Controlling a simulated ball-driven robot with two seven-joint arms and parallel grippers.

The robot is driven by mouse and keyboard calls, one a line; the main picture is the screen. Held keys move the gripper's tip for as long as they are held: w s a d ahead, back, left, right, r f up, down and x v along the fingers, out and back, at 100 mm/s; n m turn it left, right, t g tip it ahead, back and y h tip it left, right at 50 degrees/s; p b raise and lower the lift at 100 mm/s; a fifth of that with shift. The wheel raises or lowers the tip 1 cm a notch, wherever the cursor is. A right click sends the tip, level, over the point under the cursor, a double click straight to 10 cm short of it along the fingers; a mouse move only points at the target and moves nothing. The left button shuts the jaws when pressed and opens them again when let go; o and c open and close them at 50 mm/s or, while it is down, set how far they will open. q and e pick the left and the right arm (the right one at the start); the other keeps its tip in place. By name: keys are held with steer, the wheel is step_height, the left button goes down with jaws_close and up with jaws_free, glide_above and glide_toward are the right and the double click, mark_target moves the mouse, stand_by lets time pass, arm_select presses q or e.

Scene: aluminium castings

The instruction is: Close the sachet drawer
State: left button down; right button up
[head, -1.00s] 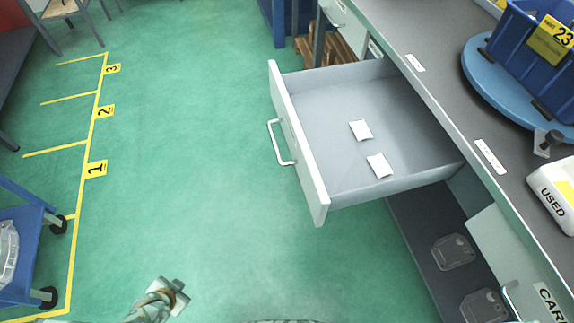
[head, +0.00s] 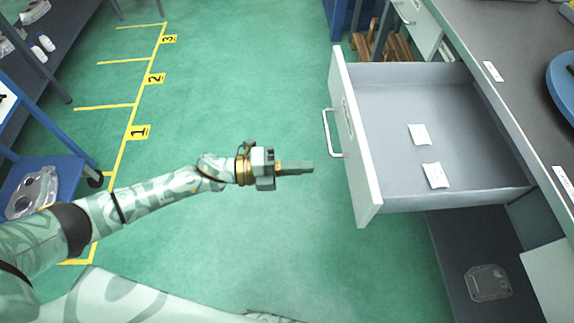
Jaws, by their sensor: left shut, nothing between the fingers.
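The sachet drawer (head: 394,186) is pulled well out from under the grey worktop. Its white front panel (head: 352,140) faces left and carries a white loop handle (head: 329,133). Two white sachets, one farther back (head: 419,134) and one nearer (head: 435,175), lie on the drawer floor. My left gripper (head: 308,167) is shut and empty. It points right toward the drawer front, with a gap of green floor showing between its tips and the panel. My right gripper is not in view.
The grey worktop (head: 487,41) runs along the right, with a blue round item (head: 566,85) at its edge. A dark lower shelf (head: 455,252) holds a clear container (head: 489,283). A blue cart (head: 62,172) stands at left. Green floor (head: 240,90) lies open between.

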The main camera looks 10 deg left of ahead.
mark_target(352, 164)
arm_select(q)
steer(key=b+x, duration=0.1)
steer(key=x, duration=0.6)
steer(key=shift+d+f, duration=0.1)
steer(key=shift+f, duration=0.05)
steer(key=shift+w+d, duration=0.2)
steer(key=shift+d, duration=0.15)
